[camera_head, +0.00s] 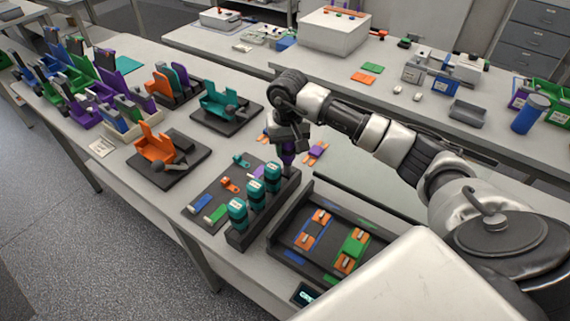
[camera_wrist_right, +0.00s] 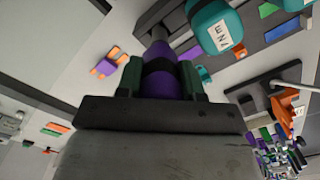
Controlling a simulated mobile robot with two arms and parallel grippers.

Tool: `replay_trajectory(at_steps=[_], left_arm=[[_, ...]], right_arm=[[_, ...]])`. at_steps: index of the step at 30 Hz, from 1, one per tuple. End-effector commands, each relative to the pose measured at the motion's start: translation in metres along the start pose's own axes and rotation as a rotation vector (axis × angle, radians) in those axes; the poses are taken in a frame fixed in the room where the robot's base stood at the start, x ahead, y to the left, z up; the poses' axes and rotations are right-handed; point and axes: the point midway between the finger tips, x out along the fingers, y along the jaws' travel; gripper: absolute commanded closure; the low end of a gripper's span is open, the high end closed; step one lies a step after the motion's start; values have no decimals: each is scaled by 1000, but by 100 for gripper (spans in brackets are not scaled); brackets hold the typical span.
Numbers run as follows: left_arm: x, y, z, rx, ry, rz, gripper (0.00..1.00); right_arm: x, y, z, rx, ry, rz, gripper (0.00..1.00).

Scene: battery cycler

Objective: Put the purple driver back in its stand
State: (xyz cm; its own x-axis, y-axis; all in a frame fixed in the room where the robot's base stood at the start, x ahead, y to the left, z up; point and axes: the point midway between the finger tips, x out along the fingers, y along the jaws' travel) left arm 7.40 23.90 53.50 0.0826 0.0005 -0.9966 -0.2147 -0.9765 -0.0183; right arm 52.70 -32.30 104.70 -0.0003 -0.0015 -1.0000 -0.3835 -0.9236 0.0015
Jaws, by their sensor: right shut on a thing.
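My right gripper (camera_head: 287,146) is shut on the purple driver (camera_head: 288,158). In the right wrist view the purple driver (camera_wrist_right: 168,85) sits between the two fingers, with a dark band around it. Its grey shaft (camera_wrist_right: 157,33) points at the dark stand (camera_wrist_right: 150,14). In the head view the driver is over the far end of the stand (camera_head: 291,190), roughly upright. I cannot tell whether its tip is inside the stand. Several teal drivers (camera_head: 255,194) stand in the other places of the stand; one labelled teal driver (camera_wrist_right: 213,25) is close beside the purple one in the wrist view. My left gripper is not in view.
A dark mat (camera_head: 208,194) with small coloured parts lies left of the stand. A dark tray (camera_head: 326,212) with orange, blue and green parts lies to its right. Small purple and orange pieces (camera_head: 316,152) lie just behind. An orange fixture (camera_head: 155,143) stands farther left.

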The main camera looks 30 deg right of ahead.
Motion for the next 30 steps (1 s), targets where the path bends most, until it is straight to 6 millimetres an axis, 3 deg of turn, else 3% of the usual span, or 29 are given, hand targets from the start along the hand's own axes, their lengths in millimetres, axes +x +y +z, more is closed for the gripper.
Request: replay_trajectory(at_steps=[10, 22, 23, 27, 30], left_arm=[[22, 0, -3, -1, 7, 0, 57], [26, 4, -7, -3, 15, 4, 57], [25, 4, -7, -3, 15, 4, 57], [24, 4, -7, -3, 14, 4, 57], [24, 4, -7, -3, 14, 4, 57]], right_arm=[[44, 0, 0, 0, 0, -2, 97], [48, 0, -1, -1, 3, -1, 97], [47, 0, -1, -1, 2, -1, 60], [46, 0, 0, -1, 2, -1, 38], [46, 0, 0, -1, 2, -1, 37]])
